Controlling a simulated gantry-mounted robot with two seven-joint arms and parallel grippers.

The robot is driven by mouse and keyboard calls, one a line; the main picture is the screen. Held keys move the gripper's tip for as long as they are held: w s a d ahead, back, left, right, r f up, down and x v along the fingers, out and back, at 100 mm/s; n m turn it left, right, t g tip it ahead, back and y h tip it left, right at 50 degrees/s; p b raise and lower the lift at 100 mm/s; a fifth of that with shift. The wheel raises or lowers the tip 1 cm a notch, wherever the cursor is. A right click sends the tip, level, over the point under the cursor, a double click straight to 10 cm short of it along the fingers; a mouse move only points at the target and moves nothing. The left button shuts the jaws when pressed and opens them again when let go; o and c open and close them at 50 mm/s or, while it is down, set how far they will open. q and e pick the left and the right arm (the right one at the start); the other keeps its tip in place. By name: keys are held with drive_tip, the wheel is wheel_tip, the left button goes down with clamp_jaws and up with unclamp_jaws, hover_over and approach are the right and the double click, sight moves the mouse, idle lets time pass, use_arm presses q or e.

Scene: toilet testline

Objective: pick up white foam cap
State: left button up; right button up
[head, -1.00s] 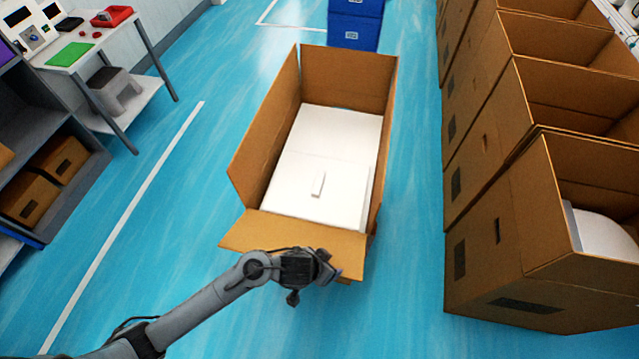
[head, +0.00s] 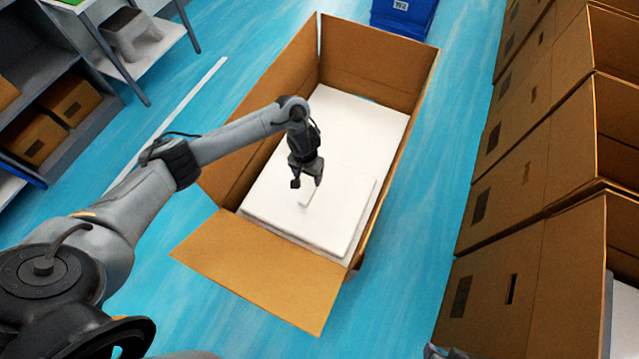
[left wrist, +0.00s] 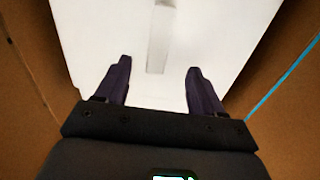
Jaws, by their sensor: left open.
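The white foam cap (head: 335,225) lies flat inside a tall open cardboard box (head: 255,265). A narrow raised strip stands out at its middle. My left gripper (head: 306,184) is over the cap, close to the strip, pointing down. In the left wrist view the foam cap (left wrist: 95,30) fills most of the picture between the box walls. There the left gripper (left wrist: 156,72) is open, its two dark fingers apart with nothing between them. The strip (left wrist: 158,45) runs to the gap between the fingertips. Whether the fingers touch the foam cannot be told.
The box walls rise around the foam, with the near flap folded outward. A row of cardboard boxes (head: 530,170) stands on the right. A blue crate (head: 403,15) is behind the box. Shelves (head: 70,75) stand at the left. Blue floor is clear between them.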

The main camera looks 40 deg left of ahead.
use_arm(q)
drive_tip(key=b, duration=0.4)
hover_over(309, 190)
drive_tip(key=f, duration=0.5)
drive_tip(key=shift+s+a, duration=0.15)
drive_tip(key=shift+s, duration=0.15)
drive_tip(key=shift+w+f, duration=0.2)
drive_tip(key=shift+f, duration=0.35)
drive_tip(key=shift+w+d+f+b, duration=0.1)
drive_tip(key=shift+f+b, duration=0.55)
drive_tip(key=shift+f, duration=0.55)
drive_tip(key=shift+d+f+b, duration=0.1)
drive_tip(key=shift+f+b, duration=0.5)
drive_tip(key=shift+f, duration=0.55)
use_arm(e)
wheel_tip(309, 190, down, 7)
drive_tip(key=shift+s+f, duration=0.15)
drive_tip(key=shift+s, duration=0.25)
use_arm(q)
clamp_jaws()
use_arm(e)
drive_tip(key=shift+d, duration=0.15)
